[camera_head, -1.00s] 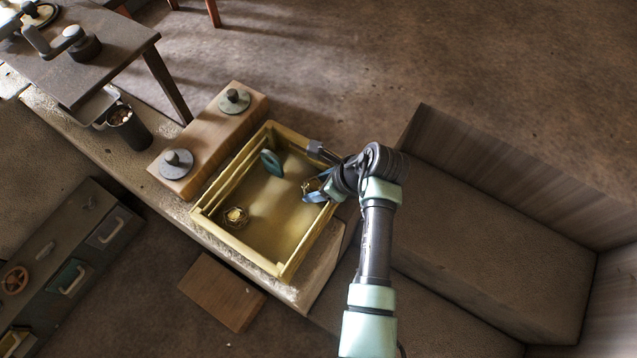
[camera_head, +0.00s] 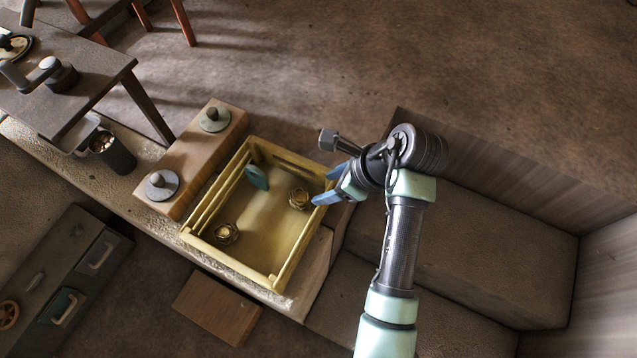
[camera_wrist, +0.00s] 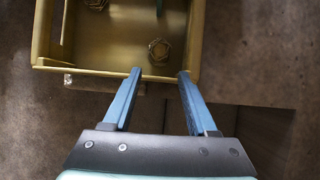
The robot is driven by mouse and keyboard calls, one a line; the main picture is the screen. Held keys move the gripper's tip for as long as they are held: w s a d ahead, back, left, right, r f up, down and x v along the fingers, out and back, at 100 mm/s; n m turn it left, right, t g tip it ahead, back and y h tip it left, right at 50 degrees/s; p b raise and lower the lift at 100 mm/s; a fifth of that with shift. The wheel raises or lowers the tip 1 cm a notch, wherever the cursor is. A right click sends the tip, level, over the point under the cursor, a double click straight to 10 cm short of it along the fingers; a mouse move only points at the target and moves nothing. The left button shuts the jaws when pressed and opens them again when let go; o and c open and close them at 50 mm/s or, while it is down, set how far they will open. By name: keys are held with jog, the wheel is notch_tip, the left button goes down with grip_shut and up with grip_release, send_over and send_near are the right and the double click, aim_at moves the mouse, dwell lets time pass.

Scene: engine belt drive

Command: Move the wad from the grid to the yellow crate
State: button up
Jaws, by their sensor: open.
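The yellow crate (camera_head: 222,258) stands on a pale bench and also shows in the wrist view (camera_wrist: 110,71). Inside it, near its right wall, lies a small crumpled, dark-gold piece, apparently the wad (camera_head: 299,199); it also shows in the wrist view (camera_wrist: 159,50). A similar piece (camera_head: 226,233) lies by the crate's lower left side. A teal disc (camera_head: 257,177) leans inside near the left wall. My gripper (camera_head: 321,187) is open and empty at the crate's right rim. In the wrist view its blue fingers (camera_wrist: 159,73) point toward the wad, apart from it. I cannot make out a grid.
A wooden block (camera_head: 192,158) with two knobbed discs stands along the crate's left side. A dark cup (camera_head: 113,153) stands beyond it, near a dark table (camera_head: 62,85). A brown padded seat (camera_head: 480,235) lies right of my arm. A wooden board (camera_head: 216,306) lies below the bench.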

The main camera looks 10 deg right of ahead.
jog(key=shift+s+d+r, duration=0.1)
jog(key=shift+d+r, duration=0.05)
jog(key=shift+r, duration=0.1)
